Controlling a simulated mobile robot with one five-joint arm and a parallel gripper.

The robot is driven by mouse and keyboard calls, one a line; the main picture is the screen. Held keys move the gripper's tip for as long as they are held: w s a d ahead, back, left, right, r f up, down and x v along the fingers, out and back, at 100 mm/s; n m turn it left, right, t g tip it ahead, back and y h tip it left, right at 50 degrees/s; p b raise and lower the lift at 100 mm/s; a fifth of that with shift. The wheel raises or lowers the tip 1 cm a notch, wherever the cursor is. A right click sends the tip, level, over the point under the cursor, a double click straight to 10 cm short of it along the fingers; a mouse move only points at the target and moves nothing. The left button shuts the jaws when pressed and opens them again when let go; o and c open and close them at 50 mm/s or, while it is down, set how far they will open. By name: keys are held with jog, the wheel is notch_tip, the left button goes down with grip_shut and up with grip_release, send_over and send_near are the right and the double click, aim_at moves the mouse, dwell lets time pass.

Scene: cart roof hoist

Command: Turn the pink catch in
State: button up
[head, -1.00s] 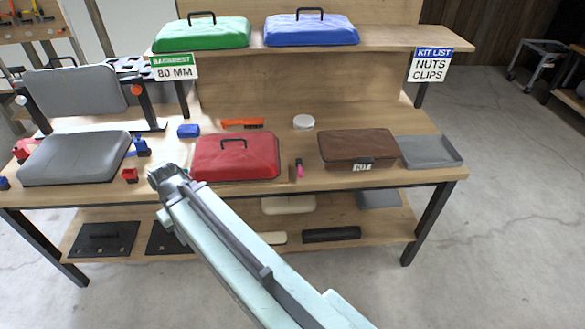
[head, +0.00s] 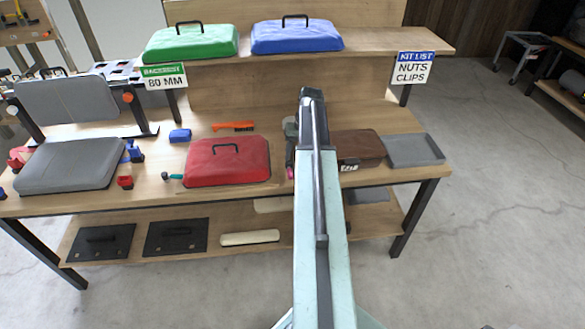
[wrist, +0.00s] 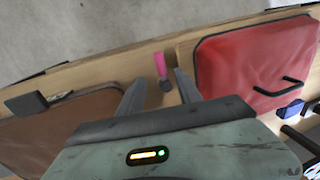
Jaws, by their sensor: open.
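The pink catch (wrist: 161,64) shows in the wrist view as a short pink bar beside a dark round knob, near the bench's front edge. It lies between the red case and the brown kit case. In the head view only a bit of the pink catch (head: 290,173) shows left of my arm. My gripper (wrist: 160,76) is open and empty, with its fingers to either side of the catch's line in the wrist view. I cannot tell its height above the bench. In the head view my arm largely hides the gripper.
The red case (head: 228,162) stands left of my arm and the brown kit case (head: 360,146) right of it. A grey tray (head: 414,151) is at the right end. Green (head: 190,44) and blue (head: 297,37) cases sit on the upper shelf, over the bench's back.

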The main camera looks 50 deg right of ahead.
aim_at(291, 172)
jog(key=f+b, duration=0.2)
jog(key=a+f+b, duration=0.1)
jog(key=f+b, duration=0.2)
jog(key=w+f+b, duration=0.1)
jog(key=f+b, duration=0.2)
jog(key=shift+a, duration=0.15)
jog(key=shift+r, duration=0.15)
grip_shut()
dwell(1.0)
